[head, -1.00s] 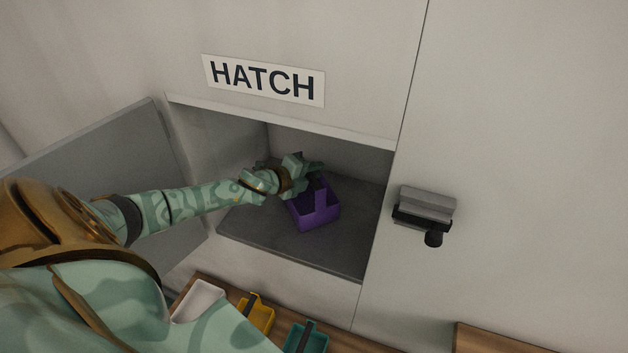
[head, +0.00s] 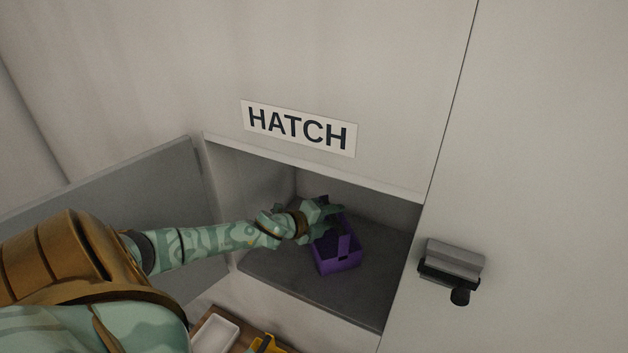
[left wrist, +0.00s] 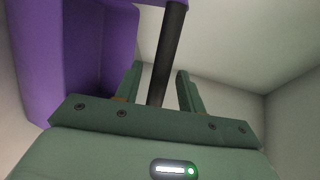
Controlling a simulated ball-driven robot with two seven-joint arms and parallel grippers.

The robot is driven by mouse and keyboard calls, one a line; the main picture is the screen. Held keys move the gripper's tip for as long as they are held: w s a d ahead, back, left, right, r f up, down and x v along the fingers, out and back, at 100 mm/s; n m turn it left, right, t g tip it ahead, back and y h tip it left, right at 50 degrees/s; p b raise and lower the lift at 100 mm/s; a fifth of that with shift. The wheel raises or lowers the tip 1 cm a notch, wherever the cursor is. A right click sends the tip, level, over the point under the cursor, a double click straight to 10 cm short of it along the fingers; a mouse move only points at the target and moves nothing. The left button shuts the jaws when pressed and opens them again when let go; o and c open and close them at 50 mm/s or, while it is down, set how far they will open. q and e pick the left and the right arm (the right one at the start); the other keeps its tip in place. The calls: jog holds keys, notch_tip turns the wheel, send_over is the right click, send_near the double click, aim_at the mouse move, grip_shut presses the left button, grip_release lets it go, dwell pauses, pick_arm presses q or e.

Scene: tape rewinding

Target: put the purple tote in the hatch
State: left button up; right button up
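The purple tote (head: 338,262) is inside the hatch, apparently resting on the hatch's dark floor (head: 285,278). My left gripper (head: 326,213) reaches into the hatch at the tote's far upper side. In the left wrist view the purple tote wall (left wrist: 55,60) fills the left side. The tote's dark handle bar (left wrist: 164,65) runs between the two fingers of my left gripper (left wrist: 160,90). The fingers stand apart, with gaps beside the bar, so they look open around it. The gripper hides part of the tote and handle in the head view. My right gripper is not in view.
The grey hatch door (head: 130,190) stands open at the left. A latch with a dark knob (head: 450,273) is on the wall to the right. Below the hatch, a white tray (head: 217,335) and a yellow tote (head: 268,346) sit on a wooden surface.

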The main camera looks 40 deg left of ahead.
pick_arm(q)
jog(key=p+v, duration=0.3)
jog(key=v, duration=0.6)
jog(key=shift+s, duration=0.3)
jog(key=shift+r, duration=0.15)
dwell(0.4)
